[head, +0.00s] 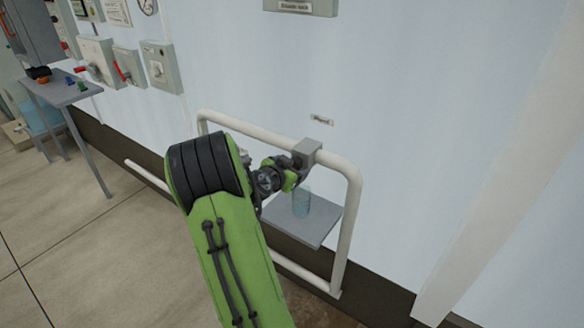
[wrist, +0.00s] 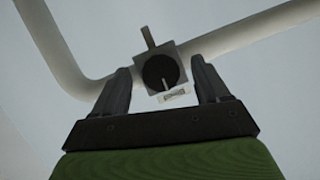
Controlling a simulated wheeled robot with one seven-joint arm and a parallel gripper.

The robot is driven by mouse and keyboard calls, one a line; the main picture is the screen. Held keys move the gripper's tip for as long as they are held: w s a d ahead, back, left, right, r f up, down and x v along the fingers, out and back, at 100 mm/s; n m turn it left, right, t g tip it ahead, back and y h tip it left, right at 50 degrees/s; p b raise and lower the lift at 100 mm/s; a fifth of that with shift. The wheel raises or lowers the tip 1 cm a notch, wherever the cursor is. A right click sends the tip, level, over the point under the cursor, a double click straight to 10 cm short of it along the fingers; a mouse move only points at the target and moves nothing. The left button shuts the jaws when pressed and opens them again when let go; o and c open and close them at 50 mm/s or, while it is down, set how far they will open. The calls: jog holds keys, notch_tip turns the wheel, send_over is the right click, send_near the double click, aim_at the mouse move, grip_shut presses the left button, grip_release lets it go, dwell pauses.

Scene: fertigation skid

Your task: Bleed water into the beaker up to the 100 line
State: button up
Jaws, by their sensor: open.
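The beaker (head: 301,202) is clear with a bluish tint and stands upright on a small grey shelf (head: 316,227) inside the white pipe frame. Its line marks and water level are too small to read. A grey valve block (head: 308,151) sits on the pipe's top run above the beaker. In the wrist view the valve block (wrist: 160,67) shows a dark round face and a short stem pointing up. My gripper (wrist: 163,72) is open, its two dark fingers on either side of the block with visible gaps. In the head view my arm partly hides the gripper.
The white pipe (head: 352,215) loops down on both sides of the shelf. A small label (head: 321,119) is on the wall above. A grey table (head: 68,92) with small coloured items stands far left, below wall switch boxes (head: 161,67).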

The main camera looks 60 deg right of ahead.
jog(key=shift+d, duration=0.25)
jog(key=shift+c, duration=0.4)
jog(key=shift+w+f, duration=0.1)
jog(key=c, duration=1)
